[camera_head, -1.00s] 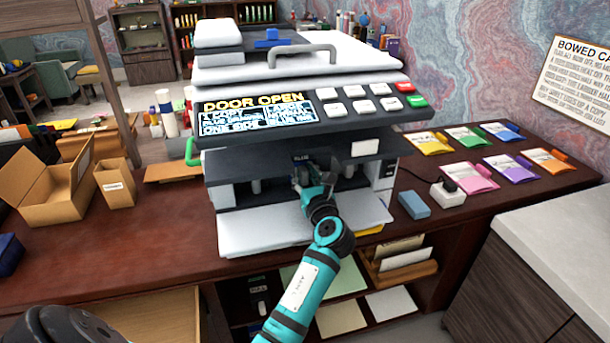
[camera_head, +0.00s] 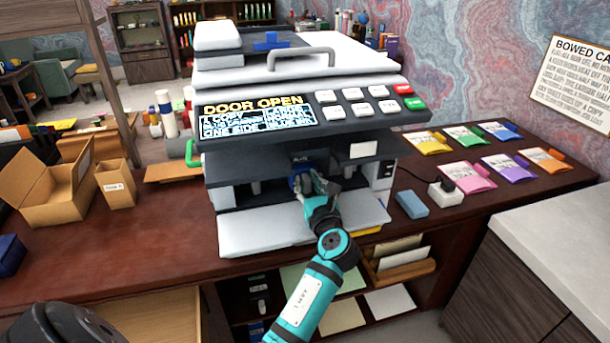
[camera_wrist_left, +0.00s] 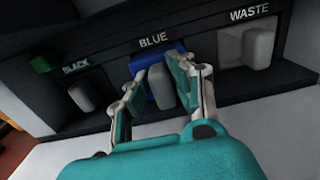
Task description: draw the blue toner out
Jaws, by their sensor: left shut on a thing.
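The copier (camera_head: 240,232) stands on the desk with its front door folded down and "DOOR OPEN" on its screen. The blue toner (camera_head: 296,183) is in the middle bay under the BLUE label, its blue front showing slightly out of the opening. In the left wrist view its blue body (camera_wrist_left: 182,50) carries a grey grip (camera_wrist_left: 160,84). My left gripper (camera_head: 310,180) is shut on this grip, one finger on each side; it also shows in the left wrist view (camera_wrist_left: 158,92). How far the toner reaches inside is hidden. My right gripper is not in view.
The black toner (camera_wrist_left: 82,95) and waste unit (camera_wrist_left: 258,47) sit in the bays on either side. The lowered door (camera_head: 270,232) lies below my gripper. A blue block (camera_head: 412,204) and a white socket box (camera_head: 446,193) lie to the right. Open cartons (camera_head: 55,195) stand left.

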